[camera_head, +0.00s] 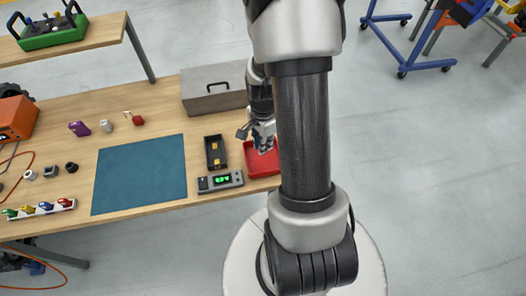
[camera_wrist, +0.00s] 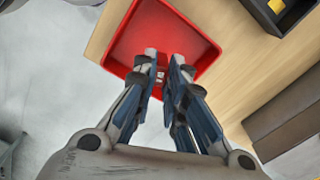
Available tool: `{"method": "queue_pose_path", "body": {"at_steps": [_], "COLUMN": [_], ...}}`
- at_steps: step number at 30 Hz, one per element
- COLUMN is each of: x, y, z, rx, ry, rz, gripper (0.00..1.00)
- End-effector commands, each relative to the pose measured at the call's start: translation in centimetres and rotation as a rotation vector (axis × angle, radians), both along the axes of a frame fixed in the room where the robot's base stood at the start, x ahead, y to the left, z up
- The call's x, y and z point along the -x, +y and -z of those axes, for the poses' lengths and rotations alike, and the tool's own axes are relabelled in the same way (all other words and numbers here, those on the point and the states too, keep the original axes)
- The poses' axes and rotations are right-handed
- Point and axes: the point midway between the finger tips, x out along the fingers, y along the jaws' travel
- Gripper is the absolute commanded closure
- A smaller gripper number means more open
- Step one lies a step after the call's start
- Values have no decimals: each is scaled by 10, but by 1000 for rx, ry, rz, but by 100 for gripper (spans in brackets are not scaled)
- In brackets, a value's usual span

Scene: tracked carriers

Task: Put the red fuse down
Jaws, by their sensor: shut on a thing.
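My gripper (camera_head: 263,136) is over the red tray (camera_head: 262,168) at the right end of the workbench. In the wrist view its two fingers (camera_wrist: 161,76) reach over the tray (camera_wrist: 140,38), and a small thing with a pale patch shows between the tips. I take it as the red fuse (camera_wrist: 160,77); the fingers hide most of it and its red blends with the tray. The gripper is shut on it. I cannot tell whether the fuse touches the tray floor. My arm covers the tray's right part in the head view.
A black bin (camera_head: 215,152) with yellow pieces and a meter with a green display (camera_head: 220,181) stand left of the tray. A grey metal box (camera_head: 213,90) is behind. A blue-green mat (camera_head: 140,174) lies clear. A strip of coloured pieces (camera_head: 40,209) is at far left.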

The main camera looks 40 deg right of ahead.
Motion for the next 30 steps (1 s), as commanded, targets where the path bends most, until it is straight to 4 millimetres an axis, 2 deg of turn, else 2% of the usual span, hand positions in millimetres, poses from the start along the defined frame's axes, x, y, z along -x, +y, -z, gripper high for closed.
{"method": "queue_pose_path", "body": {"at_steps": [9,20,21,30], "x": [0,0,0,0], "y": [0,0,0,0], "z": [42,45,45,44], "rx": [-1,0,0,0], "ry": [1,0,0,0], "rz": [0,0,0,0], "gripper": [100,100,87,68]}}
